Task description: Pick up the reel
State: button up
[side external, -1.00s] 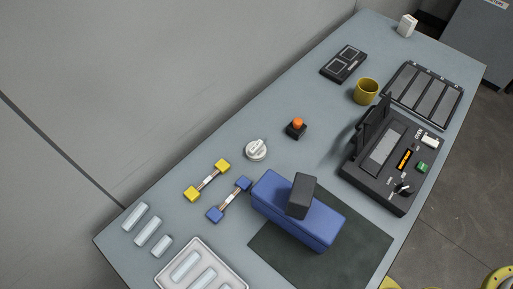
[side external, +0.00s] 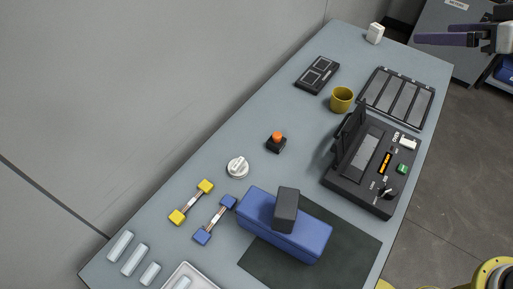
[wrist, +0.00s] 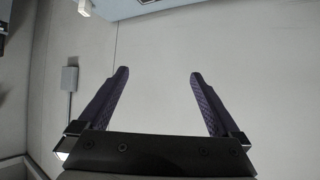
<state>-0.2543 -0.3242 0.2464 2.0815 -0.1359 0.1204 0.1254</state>
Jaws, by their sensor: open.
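The reel (side external: 237,168) seems to be the small white round piece lying on the grey table, left of the orange button, in the side view. My gripper (side external: 421,33) shows at the top right, beyond the table's right edge and far from the reel. In the wrist view its two purple fingers (wrist: 158,73) stand wide apart with nothing between them. The reel does not show in the wrist view.
The table (side external: 235,120) also holds an orange button (side external: 277,140), yellow cup (side external: 341,99), black splicer (side external: 357,174), blue block (side external: 300,237) on a dark mat (side external: 350,250), and yellow-ended (side external: 192,202) and blue-ended (side external: 214,220) pieces. A wall (side external: 130,80) runs along the left.

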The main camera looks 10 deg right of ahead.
jog(key=w+a+f+n+y, duration=0.1)
jog(key=w+a+f, duration=0.2)
jog(key=a, duration=0.3)
jog(key=w+a+f+n+y, duration=0.1)
jog(key=w+a+f, duration=0.15)
jog(key=a, duration=0.25)
jog(key=n+g+y, duration=0.2)
jog(key=n+g, duration=0.3)
send_near(238, 163)
jog(key=x, duration=0.5)
jog(key=shift+w+d+r, duration=0.15)
jog(key=shift+w, duration=0.15)
jog(key=shift+s+x, duration=0.15)
jog(key=shift+x, duration=1.15)
jog(key=shift+s+x, duration=0.15)
jog(key=shift+x, duration=1.15)
jog(key=c, duration=1.4)
notch_tip(238, 163, up, 10)
jog(key=shift+f, duration=0.15)
jog(key=shift+c, duration=0.2)
